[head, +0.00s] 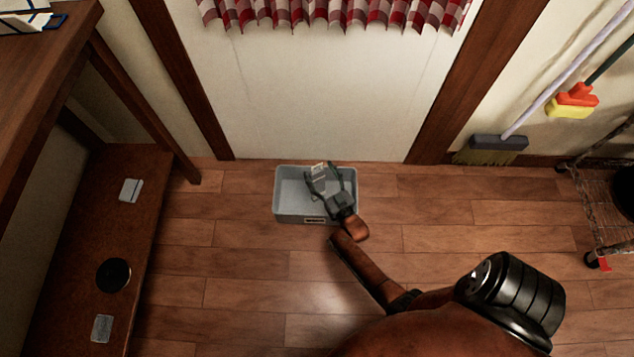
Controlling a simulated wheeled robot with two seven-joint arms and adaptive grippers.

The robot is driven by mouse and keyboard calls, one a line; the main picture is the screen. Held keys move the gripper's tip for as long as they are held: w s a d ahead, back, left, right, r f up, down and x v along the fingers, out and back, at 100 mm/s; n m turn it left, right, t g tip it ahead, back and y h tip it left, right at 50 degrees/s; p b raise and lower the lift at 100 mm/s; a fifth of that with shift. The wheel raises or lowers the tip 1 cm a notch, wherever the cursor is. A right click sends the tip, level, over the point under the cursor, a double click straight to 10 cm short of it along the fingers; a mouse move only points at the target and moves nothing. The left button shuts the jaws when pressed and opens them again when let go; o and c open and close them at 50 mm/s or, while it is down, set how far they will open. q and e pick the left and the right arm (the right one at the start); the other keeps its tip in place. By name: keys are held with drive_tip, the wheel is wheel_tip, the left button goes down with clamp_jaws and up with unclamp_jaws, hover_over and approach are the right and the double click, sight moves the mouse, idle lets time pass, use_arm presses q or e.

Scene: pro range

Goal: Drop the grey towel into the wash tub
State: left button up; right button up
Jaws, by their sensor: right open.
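The wash tub (283,216) is a grey, rectangular open box on the wooden floor, below the curtain. My right gripper (322,174) is open over the right half of the tub, its fingers pointing toward the back wall. A small pale patch shows between the fingertips, near the tub's back rim. I cannot tell whether it is part of the grey towel or of the tub. No towel is clearly recognisable, and the gripper hides part of the tub's inside. My left gripper is not in view.
A dark wooden shelf (65,265) on the left bears a pale grey item (130,190), a black round item (113,275) and a grey block (102,328). A broom (498,143) leans at the right, near a wheeled rack (606,205). Floor around the tub is clear.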

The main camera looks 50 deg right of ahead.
wheel_tip(320, 180, up, 10)
idle(0.7)
idle(0.4)
